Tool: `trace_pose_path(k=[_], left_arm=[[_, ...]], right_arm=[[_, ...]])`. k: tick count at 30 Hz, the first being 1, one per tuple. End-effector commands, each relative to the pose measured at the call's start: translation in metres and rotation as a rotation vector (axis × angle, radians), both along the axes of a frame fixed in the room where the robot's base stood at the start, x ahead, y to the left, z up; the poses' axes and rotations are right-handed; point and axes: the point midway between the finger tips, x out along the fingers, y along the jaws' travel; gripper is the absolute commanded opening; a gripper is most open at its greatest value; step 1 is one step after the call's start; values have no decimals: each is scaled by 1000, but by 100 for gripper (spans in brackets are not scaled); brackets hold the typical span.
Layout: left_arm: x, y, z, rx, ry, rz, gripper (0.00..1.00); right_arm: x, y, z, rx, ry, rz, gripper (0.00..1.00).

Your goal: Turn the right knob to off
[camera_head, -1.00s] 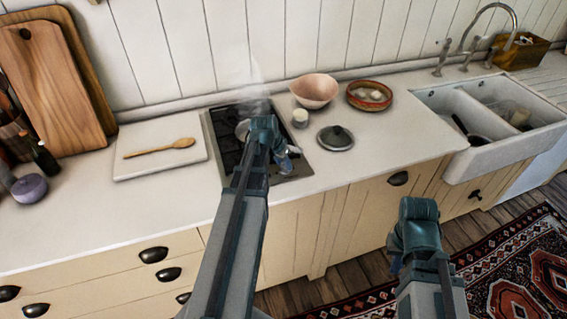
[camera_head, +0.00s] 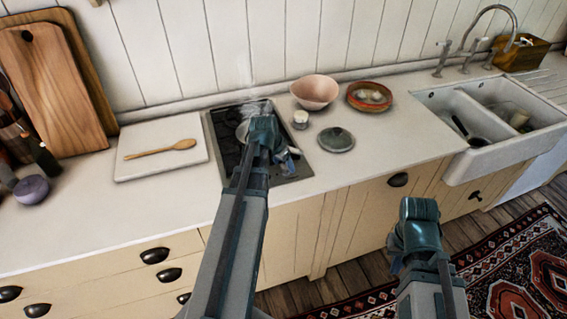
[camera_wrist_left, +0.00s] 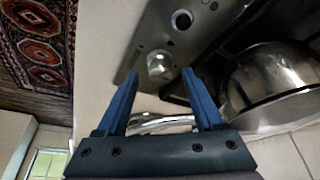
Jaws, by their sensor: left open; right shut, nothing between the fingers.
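The hob (camera_head: 228,160) is set in the counter, with a metal control strip along its front edge. In the left wrist view a silver knob (camera_wrist_left: 160,65) stands on that strip (camera_wrist_left: 140,45). A second round control (camera_wrist_left: 182,20) shows further up. I cannot tell which is the right knob, or how either is turned. My left gripper (camera_wrist_left: 160,74) is open, its blue fingers on either side of the nearer knob in the picture; contact is not clear. In the head view my left gripper (camera_head: 288,162) is over the hob's front right. My right gripper (camera_head: 395,260) is low before the cabinets, mostly hidden.
A steel pot (camera_wrist_left: 268,78) sits on the hob, close to my left fingers. A lid (camera_head: 336,139), a small jar (camera_head: 300,119), a pink bowl (camera_head: 315,92) and a brown dish (camera_head: 369,96) stand right of the hob. A board with a wooden spoon (camera_head: 160,149) lies left.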

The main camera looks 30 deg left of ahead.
Motion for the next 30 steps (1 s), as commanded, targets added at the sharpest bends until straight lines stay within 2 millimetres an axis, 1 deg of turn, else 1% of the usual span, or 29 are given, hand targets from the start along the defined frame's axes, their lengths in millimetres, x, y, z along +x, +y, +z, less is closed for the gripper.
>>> trace_pose_path(k=[1, 5, 21, 25, 30], left_arm=[[-3, 0, 8, 0, 0, 0, 69], [-8, 0, 24, 0, 0, 0, 69], [-41, 3, 105, 0, 0, 0, 69], [-47, 4, 117, 0, 1, 0, 69], [-50, 5, 121, 0, 1, 0, 69]], right_arm=[[0, 0, 8, 0, 0, 0, 0], [0, 0, 24, 0, 0, 0, 0], [0, 0, 105, 0, 0, 0, 0], [0, 0, 117, 1, 0, -3, 0], [0, 0, 121, 2, 0, -6, 0]])
